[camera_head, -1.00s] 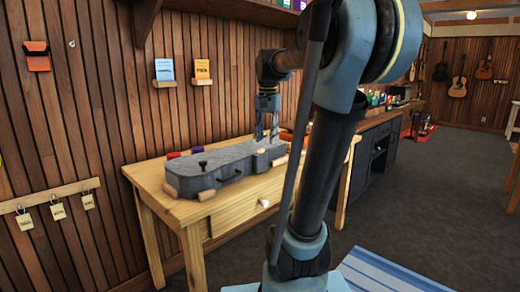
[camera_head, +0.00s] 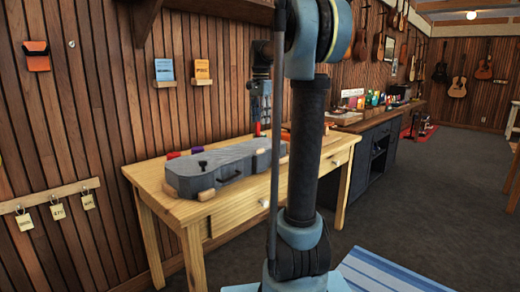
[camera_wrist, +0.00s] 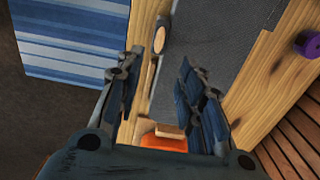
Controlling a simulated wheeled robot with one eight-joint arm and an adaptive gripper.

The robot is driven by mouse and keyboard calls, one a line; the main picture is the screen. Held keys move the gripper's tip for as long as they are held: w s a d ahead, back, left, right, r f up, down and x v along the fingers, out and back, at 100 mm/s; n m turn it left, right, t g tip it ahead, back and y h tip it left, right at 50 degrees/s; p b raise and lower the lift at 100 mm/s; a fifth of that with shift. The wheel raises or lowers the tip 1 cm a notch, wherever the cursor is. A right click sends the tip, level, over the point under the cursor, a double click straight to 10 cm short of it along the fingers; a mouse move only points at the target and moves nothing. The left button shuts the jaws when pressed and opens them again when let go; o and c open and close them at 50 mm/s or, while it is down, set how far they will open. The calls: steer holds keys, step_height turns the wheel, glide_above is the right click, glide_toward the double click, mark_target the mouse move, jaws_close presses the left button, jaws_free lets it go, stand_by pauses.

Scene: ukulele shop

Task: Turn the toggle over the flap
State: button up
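A grey ukulele case (camera_head: 195,180) lies on the wooden workbench, with a dark handle (camera_head: 231,178) on its front side and a dark knob-like piece (camera_head: 202,163) standing at its left end. My gripper (camera_head: 262,130) hangs pointing down above the right end of the case, apart from it. In the wrist view my gripper (camera_wrist: 163,88) has its two fingers spread with nothing between them. The grey case (camera_wrist: 220,35) shows beyond the fingers, with a pale oval piece (camera_wrist: 160,40) at its edge. I cannot clearly make out the toggle or the flap.
The workbench (camera_head: 235,212) stands against the plank wall. A red roll (camera_head: 173,155) and a purple roll (camera_head: 197,150) lie behind the case. An orange object (camera_wrist: 165,142) and a wood block (camera_wrist: 170,131) lie near the gripper. A blue striped rug (camera_head: 400,272) covers floor at right.

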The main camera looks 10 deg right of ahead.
mark_target(260, 151)
step_height(260, 151, down, 13)
steer(key=shift+f, duration=0.15)
stand_by(0.4)
steer(key=shift+c, duration=0.6)
jaws_close()
